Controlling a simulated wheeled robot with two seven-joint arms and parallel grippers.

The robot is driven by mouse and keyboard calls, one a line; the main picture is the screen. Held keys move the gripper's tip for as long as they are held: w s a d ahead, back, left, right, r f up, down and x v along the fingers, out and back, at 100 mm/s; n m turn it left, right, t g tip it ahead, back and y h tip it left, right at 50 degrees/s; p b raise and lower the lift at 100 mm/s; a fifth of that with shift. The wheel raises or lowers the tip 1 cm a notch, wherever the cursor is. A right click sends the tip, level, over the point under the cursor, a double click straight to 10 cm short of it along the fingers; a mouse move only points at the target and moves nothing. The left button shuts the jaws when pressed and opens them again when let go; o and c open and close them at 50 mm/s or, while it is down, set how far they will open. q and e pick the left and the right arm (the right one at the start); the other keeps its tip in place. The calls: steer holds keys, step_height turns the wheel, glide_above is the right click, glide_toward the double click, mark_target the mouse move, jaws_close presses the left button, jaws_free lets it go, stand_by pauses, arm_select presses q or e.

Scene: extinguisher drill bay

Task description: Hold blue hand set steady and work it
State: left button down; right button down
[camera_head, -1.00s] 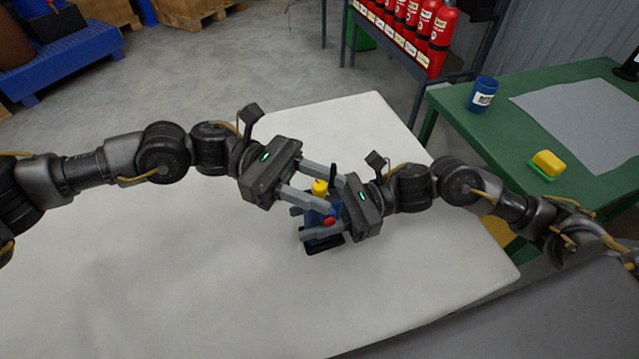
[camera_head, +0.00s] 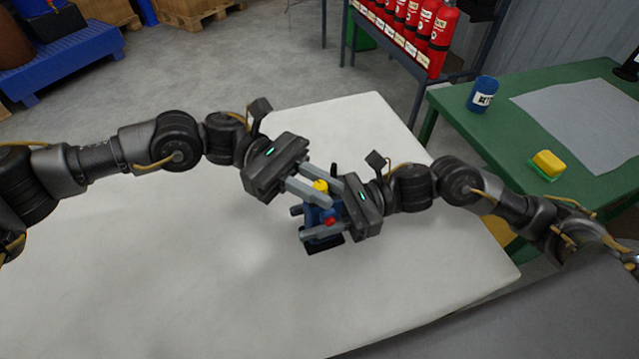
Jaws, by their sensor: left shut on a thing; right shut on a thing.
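The blue hand set (camera_head: 314,216) stands upright on the white table, with a yellow top (camera_head: 320,185), a red knob (camera_head: 330,221) and a black base (camera_head: 327,247). My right gripper (camera_head: 303,223) reaches in from the right and is shut on its blue body. My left gripper (camera_head: 327,189) is higher, its fingers reaching from the upper left to either side of the yellow top. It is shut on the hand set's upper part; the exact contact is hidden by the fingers. Much of the body is covered by both grippers.
The white table (camera_head: 150,290) is otherwise clear. A green bench (camera_head: 480,130) at right holds a blue cup (camera_head: 482,95), a grey mat (camera_head: 580,115) and a yellow sponge-like block (camera_head: 548,163). Red extinguishers (camera_head: 440,40) stand on a rack behind.

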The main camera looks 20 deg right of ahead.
mark_target(320, 184)
arm_select(q)
steer(key=m+g+y, duration=0.2)
steer(key=y, duration=0.1)
steer(key=m+g+y, duration=0.1)
steer(key=m+y, duration=0.2)
steer(key=shift+d+g+y, duration=0.15)
steer(key=shift+g+y, duration=0.25)
steer(key=shift+m+g+y, duration=0.3)
steer(key=shift+m+y, duration=0.9)
steer(key=shift+y, duration=0.7)
steer(key=shift+m+y, duration=0.3)
steer(key=shift+y, duration=0.1)
steer(key=c, duration=1.4)
jaws_free()
steer(key=shift+r, duration=0.1)
step_height(320, 184, up, 10)
steer(key=shift+f, duration=0.1)
